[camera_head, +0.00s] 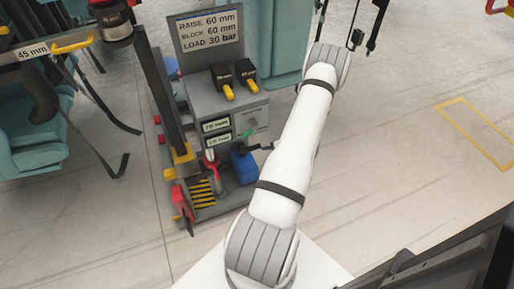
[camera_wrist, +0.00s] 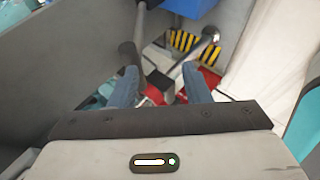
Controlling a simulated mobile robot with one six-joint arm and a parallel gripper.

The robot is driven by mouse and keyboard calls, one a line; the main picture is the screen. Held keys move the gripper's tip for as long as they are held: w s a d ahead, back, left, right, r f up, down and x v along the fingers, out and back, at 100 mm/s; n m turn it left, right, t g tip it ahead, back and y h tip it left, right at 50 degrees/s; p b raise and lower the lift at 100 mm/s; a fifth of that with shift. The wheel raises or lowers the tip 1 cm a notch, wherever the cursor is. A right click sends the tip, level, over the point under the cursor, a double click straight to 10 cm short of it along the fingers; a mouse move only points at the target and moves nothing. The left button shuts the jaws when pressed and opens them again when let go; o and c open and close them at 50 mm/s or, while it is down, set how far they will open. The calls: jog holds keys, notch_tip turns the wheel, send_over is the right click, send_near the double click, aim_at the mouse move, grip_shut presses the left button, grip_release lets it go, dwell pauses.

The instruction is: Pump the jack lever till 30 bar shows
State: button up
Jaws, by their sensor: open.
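The jack unit (camera_head: 190,205) stands on the floor left of my arm, with red parts and black-and-yellow stripes at its base. In the wrist view, my gripper (camera_wrist: 161,88) is open; its two blue-grey fingers stand apart over red and metal parts (camera_wrist: 160,84). A metal rod (camera_wrist: 195,55) and a dark cylindrical bar (camera_wrist: 131,52) lie just beyond the fingertips. I cannot tell which is the lever, nor whether a finger touches either. Two small displays (camera_head: 217,131) sit on the grey cabinet; their digits are too small to read surely. I cannot make out my gripper in the head view.
A sign (camera_head: 209,33) reads raise 60 mm, block 60 mm, load 30 bar. Two black blocks with yellow handles (camera_head: 233,80) sit on the cabinet. A blue box (camera_head: 243,167) stands beside it. Teal seats (camera_head: 30,135) are at left.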

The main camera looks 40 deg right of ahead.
jog(key=shift+s+d, duration=0.2)
jog(key=shift+s, duration=1.5)
